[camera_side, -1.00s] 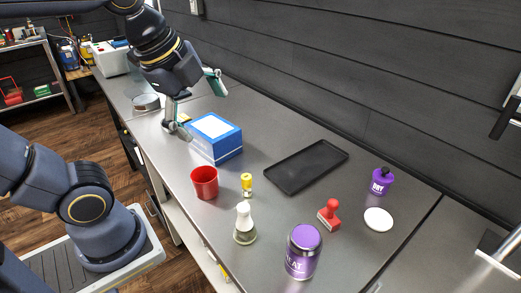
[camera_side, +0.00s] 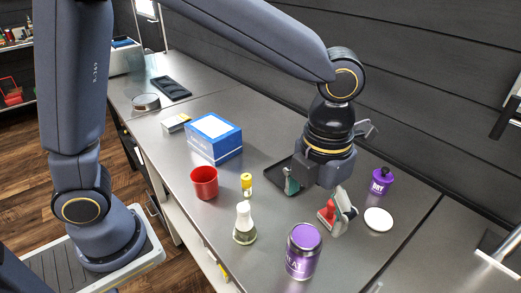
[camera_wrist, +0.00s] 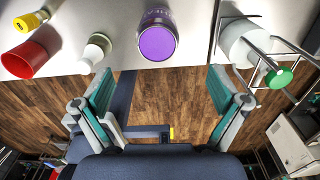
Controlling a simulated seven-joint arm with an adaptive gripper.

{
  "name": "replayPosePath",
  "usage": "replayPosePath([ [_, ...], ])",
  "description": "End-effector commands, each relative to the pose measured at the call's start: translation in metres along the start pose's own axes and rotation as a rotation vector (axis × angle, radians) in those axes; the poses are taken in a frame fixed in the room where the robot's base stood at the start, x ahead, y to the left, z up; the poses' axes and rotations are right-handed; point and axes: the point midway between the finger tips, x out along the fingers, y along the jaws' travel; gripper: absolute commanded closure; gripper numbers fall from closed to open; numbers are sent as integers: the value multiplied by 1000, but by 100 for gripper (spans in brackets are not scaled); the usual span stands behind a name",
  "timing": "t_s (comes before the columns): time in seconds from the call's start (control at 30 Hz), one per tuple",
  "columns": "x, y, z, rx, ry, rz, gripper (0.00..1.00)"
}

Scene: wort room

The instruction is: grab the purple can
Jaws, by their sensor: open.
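The purple can (camera_side: 303,252) stands upright near the front edge of the counter in the side view, with a purple lid and pale lettering. In the wrist view the purple can (camera_wrist: 157,36) is at the top centre, ahead of the fingers and apart from them. My gripper (camera_side: 315,200) is open and empty in the side view, above the counter behind the can, over the tray and close to the red stamp. In the wrist view my gripper (camera_wrist: 160,95) has its two green-padded fingers spread wide.
A flask (camera_side: 244,224), yellow bottle (camera_side: 246,185) and red cup (camera_side: 204,182) stand left of the can. A red stamp (camera_side: 327,212), white disc (camera_side: 378,219) and purple bottle (camera_side: 381,181) are right. A dark tray (camera_side: 272,178) lies partly hidden under my gripper. A blue box (camera_side: 214,139) is farther back.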

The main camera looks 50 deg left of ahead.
Motion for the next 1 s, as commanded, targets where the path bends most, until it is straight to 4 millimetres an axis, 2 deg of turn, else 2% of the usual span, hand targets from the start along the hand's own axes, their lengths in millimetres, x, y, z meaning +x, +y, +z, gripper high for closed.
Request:
replayPosePath([
  [0.1, 28, 1, -1, 0, 5, 3, 3],
  [0.2, 44, 0, 0, -1, 3, 2, 3],
  [0.43, 62, 2, 0, -2, 1, 1, 3],
  [0.7, 101, 4, -2, -1, 1, 1, 3],
  [1.0, 107, 4, -1, -3, -2, 0, 3],
])
